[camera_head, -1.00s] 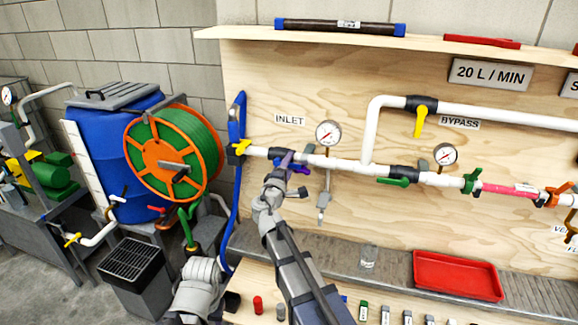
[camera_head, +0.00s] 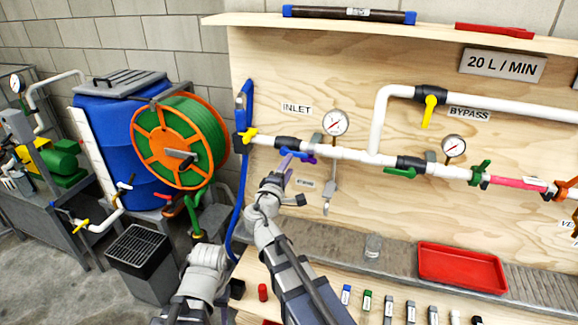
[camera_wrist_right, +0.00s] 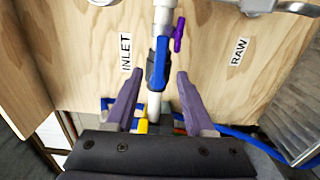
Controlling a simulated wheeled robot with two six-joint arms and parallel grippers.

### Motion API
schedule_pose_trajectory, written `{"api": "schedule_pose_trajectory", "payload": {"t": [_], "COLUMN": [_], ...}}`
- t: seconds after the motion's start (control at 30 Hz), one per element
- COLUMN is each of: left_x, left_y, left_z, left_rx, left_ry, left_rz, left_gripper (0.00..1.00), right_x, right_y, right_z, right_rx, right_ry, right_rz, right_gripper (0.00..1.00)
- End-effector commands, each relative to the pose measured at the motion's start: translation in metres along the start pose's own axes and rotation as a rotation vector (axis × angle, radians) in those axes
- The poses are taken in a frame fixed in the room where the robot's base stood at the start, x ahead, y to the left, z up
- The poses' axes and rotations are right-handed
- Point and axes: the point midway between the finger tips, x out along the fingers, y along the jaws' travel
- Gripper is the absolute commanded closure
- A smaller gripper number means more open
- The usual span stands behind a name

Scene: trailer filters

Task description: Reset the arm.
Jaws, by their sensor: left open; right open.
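My right gripper (camera_head: 296,178) is open and empty in front of the inlet pipe, just below and left of the purple valve handle (camera_head: 310,158). In the right wrist view its two purple-grey fingers (camera_wrist_right: 158,76) stand apart on either side of the pipe's line. A blue valve lever (camera_wrist_right: 162,58) lies along the pipe between them, with the purple handle (camera_wrist_right: 179,35) to its right. I cannot tell the exact gap between fingers and pipe. A grey arm joint of mine shows at the lower left of the head view. My left gripper's fingers do not show.
The plywood board carries white pipes, gauges (camera_head: 335,122) and a green valve handle (camera_head: 399,172). Below are a grey ledge (camera_head: 340,238), a clear cup (camera_head: 373,246) and a red tray (camera_head: 462,268). A hose reel (camera_head: 180,140) and blue tank (camera_head: 110,125) stand left.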

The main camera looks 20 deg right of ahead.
Motion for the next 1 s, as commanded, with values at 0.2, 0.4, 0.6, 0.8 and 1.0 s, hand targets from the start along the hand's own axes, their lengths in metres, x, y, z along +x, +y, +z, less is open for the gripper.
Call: {"api": "schedule_pose_trajectory", "payload": {"t": [0.2, 0.4, 0.6, 0.8, 1.0], "left_x": [-0.001, -0.005, -0.012, -0.017, -0.019], "left_y": [0.000, -0.001, -0.001, -0.002, -0.002], "left_z": [0.000, 0.000, 0.001, 0.001, 0.001], "left_rx": [0.000, 0.000, 0.000, 0.000, 0.000], "left_ry": [0.000, 0.000, 0.000, 0.000, 0.000], "left_rz": [0.000, 0.000, 0.000, 0.000, 0.000], "left_gripper": [0.50, 0.50, 0.50, 0.50, 0.50], "right_x": [-0.002, -0.030, -0.107, -0.211, -0.286], "right_y": [-0.003, -0.046, -0.127, -0.182, -0.198], "right_z": [0.002, 0.025, 0.042, 0.037, 0.031], "right_rx": [0.014, 0.189, 0.390, 0.465, 0.456], "right_ry": [-0.009, -0.132, -0.325, -0.472, -0.541], "right_rz": [-0.014, -0.224, -0.638, -1.067, -1.352], "right_gripper": [0.46, 0.46, 0.46, 0.46, 0.46]}}
